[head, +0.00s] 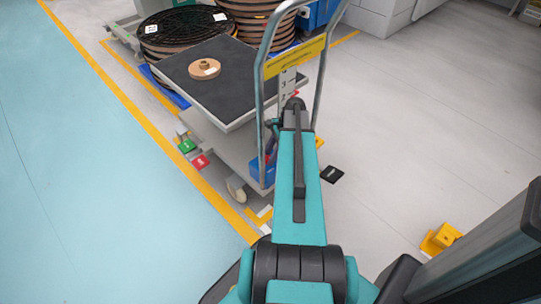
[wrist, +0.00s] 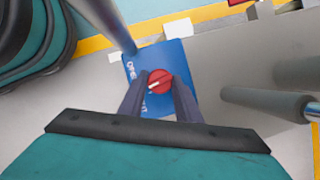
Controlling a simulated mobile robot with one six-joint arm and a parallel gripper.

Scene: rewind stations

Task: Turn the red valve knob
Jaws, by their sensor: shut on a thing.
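The red valve knob (wrist: 159,81) shows in the wrist view, round, with a white mark on its face. It sits on a blue plate (wrist: 176,50) with white lettering. My gripper (wrist: 160,88) has its two dark fingers on either side of the knob, shut on it. In the head view the blue housing (head: 262,170) shows low on the cart, beside my arm. The knob and my fingertips are hidden there behind the arm and the cart handle.
A cart (head: 228,66) with a dark top carries a small brown reel (head: 204,69). Its metal handle (head: 262,90) rises close to my arm. Large reels (head: 180,30) stand behind.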

